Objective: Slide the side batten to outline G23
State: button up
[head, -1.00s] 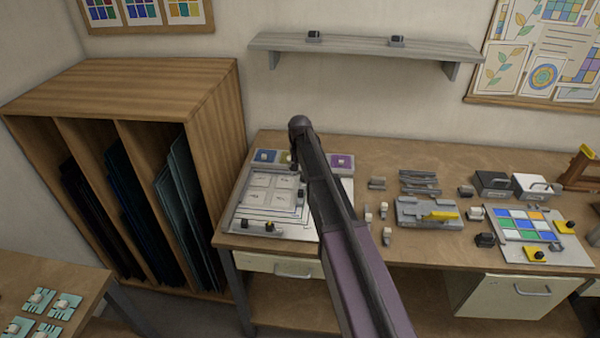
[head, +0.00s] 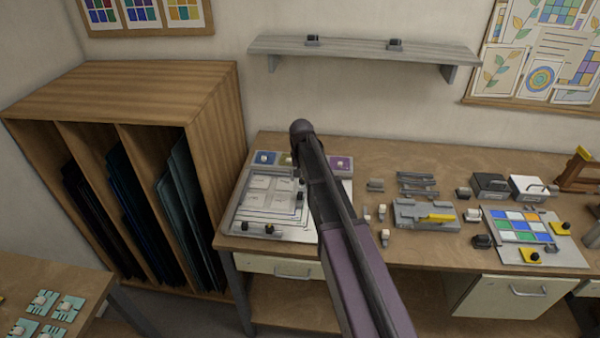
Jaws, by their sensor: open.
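A pale board (head: 240,232) with nested printed outlines lies on the left end of the workbench. Small dark-knobbed pieces stand on its front edge, one knob (head: 269,229) right of another (head: 244,226). A dark-knobbed piece (head: 299,197) at the board's right side, beside my arm, may be the side batten; it is partly hidden. The outline labels are too small to read, so I cannot pick out G23. My arm reaches across the board's right part. My gripper is hidden behind my arm, so its fingers and any contact do not show.
Right of my arm are small blocks, a grey fixture with a yellow handle (head: 436,218), and a coloured glass panel (head: 520,226). A wooden rack (head: 190,85) stands left; a shelf (head: 360,50) hangs above.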

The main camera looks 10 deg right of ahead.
jog(key=s+f+n+b, duration=0.1)
jog(key=s+f+b, duration=0.5)
jog(key=s, duration=0.7)
jog(key=s+f+n+b, duration=0.2)
jog(key=s+f+b, duration=0.4)
jog(key=s, duration=0.7)
jog(key=shift+s+d+f+b, duration=0.2)
jog(key=shift+d+f+b, duration=0.1)
jog(key=shift+d+f, duration=0.2)
dwell(1.5)
jog(key=shift+c, duration=0.6)
